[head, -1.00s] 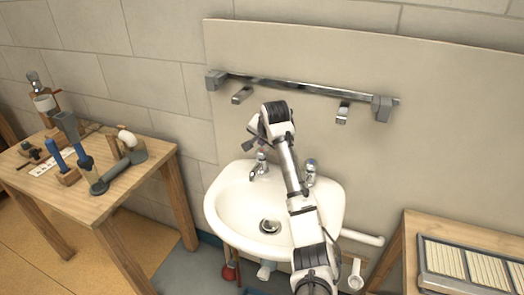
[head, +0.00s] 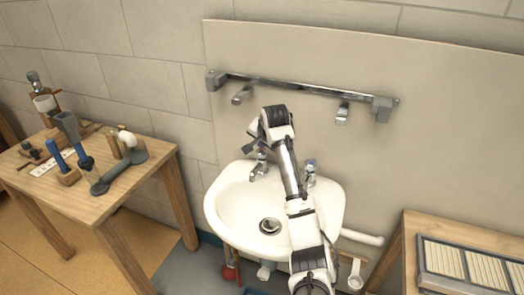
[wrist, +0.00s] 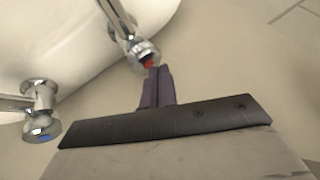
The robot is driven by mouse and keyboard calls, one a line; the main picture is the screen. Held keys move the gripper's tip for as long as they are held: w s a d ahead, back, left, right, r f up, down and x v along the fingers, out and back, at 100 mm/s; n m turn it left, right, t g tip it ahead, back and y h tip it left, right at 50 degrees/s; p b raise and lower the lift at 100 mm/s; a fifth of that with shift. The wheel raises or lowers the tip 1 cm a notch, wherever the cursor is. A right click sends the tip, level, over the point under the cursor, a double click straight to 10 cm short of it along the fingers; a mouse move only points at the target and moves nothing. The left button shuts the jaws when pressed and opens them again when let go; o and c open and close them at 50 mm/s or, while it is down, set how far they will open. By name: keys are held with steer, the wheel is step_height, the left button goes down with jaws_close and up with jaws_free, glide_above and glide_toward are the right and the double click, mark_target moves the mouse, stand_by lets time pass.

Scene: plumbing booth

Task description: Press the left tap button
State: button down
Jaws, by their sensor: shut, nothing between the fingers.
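The white washbasin (head: 222,205) has two chrome taps at its back. The left tap (head: 257,172) has a red button, which shows in the wrist view (wrist: 148,61). The right tap (head: 310,178) has a blue button, seen at the lower left of the wrist view (wrist: 42,136). My gripper (head: 264,152) is just above the left tap in the head view and partly hides its top. In the wrist view its dark fingers (wrist: 159,72) are together, with the tips right beside the red button. I cannot tell whether they touch it.
A metal rail (head: 300,86) with two holders is on the wall panel above the basin. A wooden table (head: 115,195) with tools stands at the left. Another wooden table (head: 408,240) with a slatted tray (head: 470,265) is at the lower right.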

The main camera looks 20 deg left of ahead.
mark_target(262, 152)
steer(key=shift+f, duration=0.75)
stand_by(0.6)
stand_by(0.3)
steer(key=shift+r+p, duration=0.95)
steer(key=shift+r, duration=0.2)
step_height(262, 152, up, 5)
steer(key=p, duration=0.4)
steer(key=shift+p, duration=0.35)
